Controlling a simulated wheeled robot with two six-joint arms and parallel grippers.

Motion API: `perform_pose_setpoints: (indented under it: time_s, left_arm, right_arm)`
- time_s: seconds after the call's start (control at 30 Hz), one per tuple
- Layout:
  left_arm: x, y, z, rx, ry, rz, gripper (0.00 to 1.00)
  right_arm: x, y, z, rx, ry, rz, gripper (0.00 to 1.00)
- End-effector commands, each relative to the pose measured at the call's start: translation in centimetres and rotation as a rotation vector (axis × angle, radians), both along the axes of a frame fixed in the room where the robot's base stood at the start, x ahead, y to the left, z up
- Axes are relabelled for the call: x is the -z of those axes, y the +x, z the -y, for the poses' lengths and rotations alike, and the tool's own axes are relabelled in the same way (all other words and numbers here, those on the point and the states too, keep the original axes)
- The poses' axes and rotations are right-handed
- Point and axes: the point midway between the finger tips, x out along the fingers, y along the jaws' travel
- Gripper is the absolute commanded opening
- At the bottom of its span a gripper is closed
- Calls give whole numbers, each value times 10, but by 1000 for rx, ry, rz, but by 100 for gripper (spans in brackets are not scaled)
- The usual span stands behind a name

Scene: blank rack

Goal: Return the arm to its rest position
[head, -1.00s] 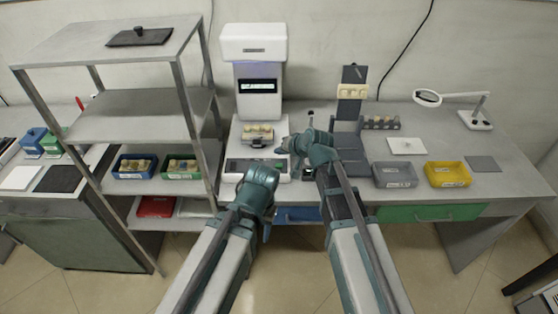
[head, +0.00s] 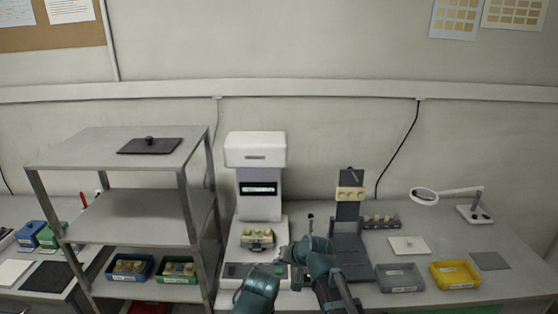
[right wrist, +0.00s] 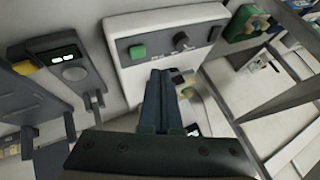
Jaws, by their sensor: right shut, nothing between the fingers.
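My right gripper (head: 284,254) is at the front of the white machine (head: 258,180), in front of its base, with its arm coming in from the lower right. In the right wrist view its two dark fingers (right wrist: 161,78) lie together with nothing between them. They point toward the white base panel with a green button (right wrist: 137,52) and dark knobs; I cannot tell whether they touch it.
The machine holds a small tray of pale pieces (head: 257,236). To its right stand a dark upright fixture (head: 348,215), a grey bin (head: 400,278) and a yellow bin (head: 455,275). A metal shelf (head: 130,215) stands left. A magnifier lamp (head: 425,196) is at the right.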

Motion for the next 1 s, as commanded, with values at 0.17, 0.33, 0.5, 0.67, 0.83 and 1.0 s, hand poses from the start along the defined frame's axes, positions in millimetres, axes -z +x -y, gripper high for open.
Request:
perform_pose_setpoints:
  time_s: [0.17,0.33,0.5,0.67,0.83,1.0]
  left_arm:
    - [0,0,0,0,0,0,50]
    - [0,0,0,0,0,0,50]
    - [0,0,0,0,0,0,50]
    - [0,0,0,0,0,0,50]
    - [0,0,0,0,0,0,50]
    - [0,0,0,0,0,0,50]
  right_arm:
    - [36,-102,5,-192,-254,-192,0]
    - [52,-183,32,-324,-490,-377,0]
    - [53,-225,54,-382,-623,-488,0]
    - [52,-233,60,-392,-653,-516,0]
    - [52,-232,59,-390,-652,-515,0]
    - [52,-232,59,-390,-651,-514,0]
